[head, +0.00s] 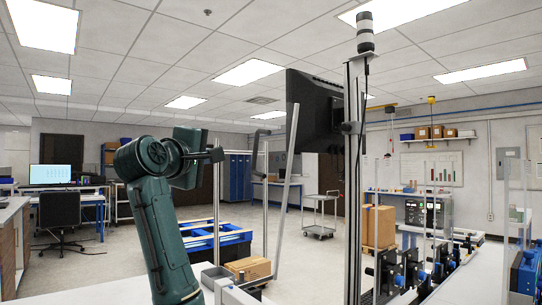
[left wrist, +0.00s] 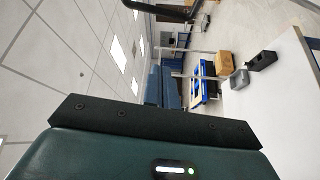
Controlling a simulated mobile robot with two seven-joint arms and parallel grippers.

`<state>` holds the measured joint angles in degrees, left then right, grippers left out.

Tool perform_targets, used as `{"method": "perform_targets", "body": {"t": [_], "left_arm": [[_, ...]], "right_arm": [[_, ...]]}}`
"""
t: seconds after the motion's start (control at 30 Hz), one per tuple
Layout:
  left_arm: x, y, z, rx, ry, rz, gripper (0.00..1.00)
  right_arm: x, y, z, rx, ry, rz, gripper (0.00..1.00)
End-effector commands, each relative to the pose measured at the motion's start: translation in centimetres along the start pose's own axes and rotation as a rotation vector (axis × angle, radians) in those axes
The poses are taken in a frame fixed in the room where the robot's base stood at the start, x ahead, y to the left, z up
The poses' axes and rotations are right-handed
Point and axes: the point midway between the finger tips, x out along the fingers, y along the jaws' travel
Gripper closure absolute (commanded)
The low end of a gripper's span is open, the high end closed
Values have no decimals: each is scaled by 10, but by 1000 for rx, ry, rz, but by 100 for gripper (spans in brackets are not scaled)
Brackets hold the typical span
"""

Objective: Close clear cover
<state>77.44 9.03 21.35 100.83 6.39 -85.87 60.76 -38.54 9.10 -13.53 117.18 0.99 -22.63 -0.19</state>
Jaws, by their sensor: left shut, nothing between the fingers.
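My left arm rises from the bottom in the head view, and my left gripper (head: 216,155) is at its right end, shut with nothing in it. A pale, tilted bar (head: 287,185) stands to the right of it and looks like an edge of the clear cover; the see-through pane itself is hard to make out. A dark bent handle-like part (head: 256,140) lies between the gripper and this bar. The gripper appears apart from both. In the left wrist view my dark green wrist housing fills the bottom, and the fingertips cannot be made out. My right gripper is not in view.
A black monitor (head: 314,108) and a metal post (head: 354,190) stand right of the tilted bar. A cardboard box (head: 248,267) and blue pallets (head: 212,238) lie beyond. Black devices (head: 388,270) line the white table at right. Open floor lies behind the arm.

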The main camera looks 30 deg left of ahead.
Motion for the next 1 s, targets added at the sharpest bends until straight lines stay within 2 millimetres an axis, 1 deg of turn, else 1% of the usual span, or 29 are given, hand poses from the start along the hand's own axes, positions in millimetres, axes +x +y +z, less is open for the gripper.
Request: {"method": "perform_targets", "body": {"t": [0.03,0.13,0.27,0.43,0.6,0.73,0.8,1.0], "left_arm": [[-4,8,-4,-22,-3,10,100],[-5,15,-6,-42,-6,15,100],[8,16,-6,-43,-8,12,100],[42,18,-6,-41,-8,10,100],[74,18,-6,-40,-7,11,100],[96,18,-6,-40,-6,13,100],[90,17,7,-37,-7,17,100],[82,17,26,-37,-6,16,100]], "right_arm": [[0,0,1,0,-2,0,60],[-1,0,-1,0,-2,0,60],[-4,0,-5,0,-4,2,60],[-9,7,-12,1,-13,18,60],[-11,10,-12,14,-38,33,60],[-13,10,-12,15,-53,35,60],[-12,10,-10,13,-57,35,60],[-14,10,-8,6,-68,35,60]]}}
